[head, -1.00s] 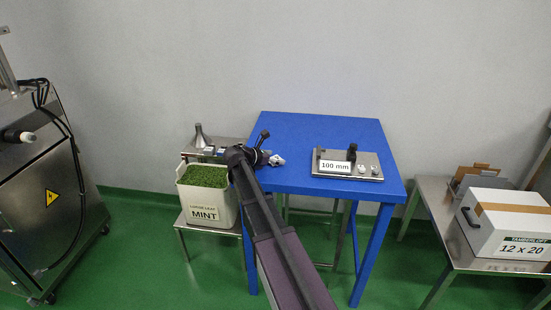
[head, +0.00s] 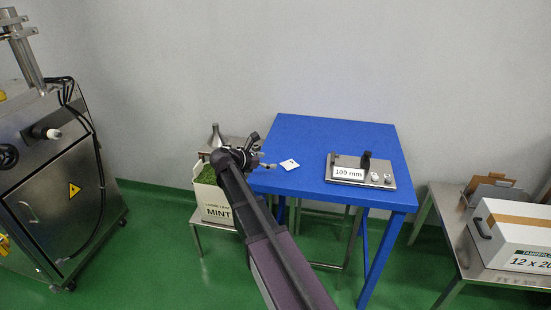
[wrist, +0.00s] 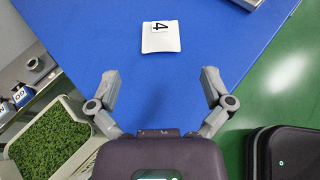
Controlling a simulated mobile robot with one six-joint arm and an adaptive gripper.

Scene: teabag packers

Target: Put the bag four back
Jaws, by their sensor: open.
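Bag four is a small white bag marked with a black 4. It lies flat on the blue table (head: 330,130), near the table's left edge in the head view (head: 289,164). In the wrist view the bag (wrist: 161,38) lies beyond my fingertips, roughly centred between them. My gripper (wrist: 160,82) is open and empty, its two fingers spread wide and apart from the bag. In the head view my gripper (head: 262,158) is just left of the bag, at the table's left edge.
A steel plate (head: 400,177) with a "100 mm" sign stands on the table's right. A mint bin (head: 212,200) is left of the table, near a small steel stand. A white case (head: 515,237) sits on a right-hand bench. Mid-table is clear.

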